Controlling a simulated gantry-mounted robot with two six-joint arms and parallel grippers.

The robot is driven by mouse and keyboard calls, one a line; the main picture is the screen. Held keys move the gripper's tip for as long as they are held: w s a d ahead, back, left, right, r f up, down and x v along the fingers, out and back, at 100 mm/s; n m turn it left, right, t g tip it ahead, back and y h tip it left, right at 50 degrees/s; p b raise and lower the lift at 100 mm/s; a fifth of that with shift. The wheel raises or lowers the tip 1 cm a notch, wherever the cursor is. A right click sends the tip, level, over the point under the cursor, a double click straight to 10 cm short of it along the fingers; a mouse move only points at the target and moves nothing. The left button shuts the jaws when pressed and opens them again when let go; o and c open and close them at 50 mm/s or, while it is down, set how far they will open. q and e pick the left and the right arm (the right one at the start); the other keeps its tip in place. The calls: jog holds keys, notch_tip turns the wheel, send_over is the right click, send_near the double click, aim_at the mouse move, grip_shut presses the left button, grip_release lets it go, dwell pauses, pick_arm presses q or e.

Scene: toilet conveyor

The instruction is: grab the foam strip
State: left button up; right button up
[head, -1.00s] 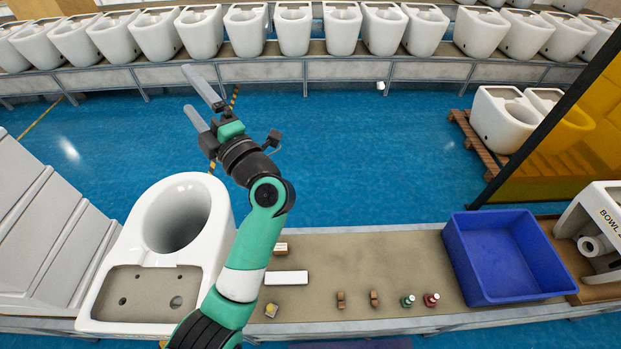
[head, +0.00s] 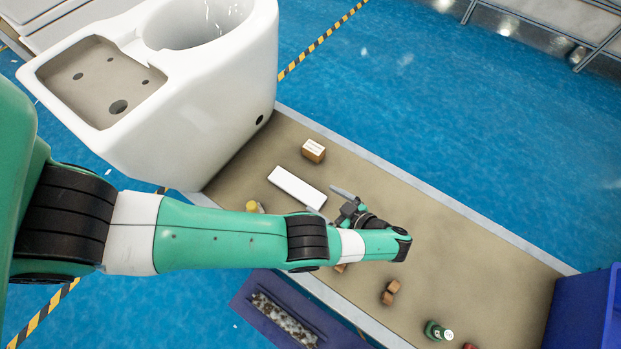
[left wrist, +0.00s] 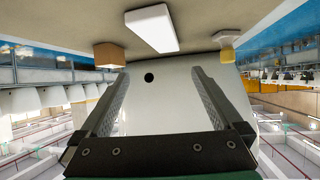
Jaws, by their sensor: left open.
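The foam strip (head: 297,187) is a long white block lying flat on the beige bench top. It also shows at the top of the left wrist view (left wrist: 152,27), where the picture is upside down. My left gripper (head: 330,203) is open and empty, just right of the strip's near right end in the head view. In the left wrist view the spread fingers (left wrist: 158,75) are apart from the strip, with the white toilet body behind them. My right gripper is not in view.
A white toilet bowl (head: 190,105) stands at the bench's left end. A small white-topped brown box (head: 314,151) sits behind the strip. Brown blocks (head: 390,292), a green bottle (head: 436,331) and a blue bin (head: 585,310) lie to the right. Bare bench (head: 430,220) is behind my arm.

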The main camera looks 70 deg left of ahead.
aim_at(297, 187)
pick_arm(q)
jog(key=f, duration=0.1)
jog(key=s+f, duration=0.1)
jog(key=f, duration=0.1)
jog(key=shift+d+b, duration=0.1)
jog(key=shift+b, duration=0.3)
jog(key=shift+w+r, duration=0.15)
jog(key=shift+w, duration=0.15)
jog(key=shift+a+f, duration=0.2)
jog(key=shift+a, duration=0.25)
jog(key=x, duration=0.4)
jog(key=shift+s+a+f+p, duration=0.1)
jog(key=shift+s+a+p, duration=0.2)
jog(key=shift+s, duration=0.1)
jog(key=shift+a+f, duration=0.2)
jog(key=shift+a, duration=0.15)
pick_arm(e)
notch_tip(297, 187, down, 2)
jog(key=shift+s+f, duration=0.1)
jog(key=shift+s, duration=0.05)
pick_arm(q)
jog(key=x, duration=0.5)
jog(key=shift+s+a+r, duration=0.15)
jog(key=shift+s+r, duration=0.1)
jog(key=shift+s, duration=0.05)
jog(key=shift+w, duration=0.1)
jog(key=shift+c, duration=0.4)
jog(key=c, duration=1.2)
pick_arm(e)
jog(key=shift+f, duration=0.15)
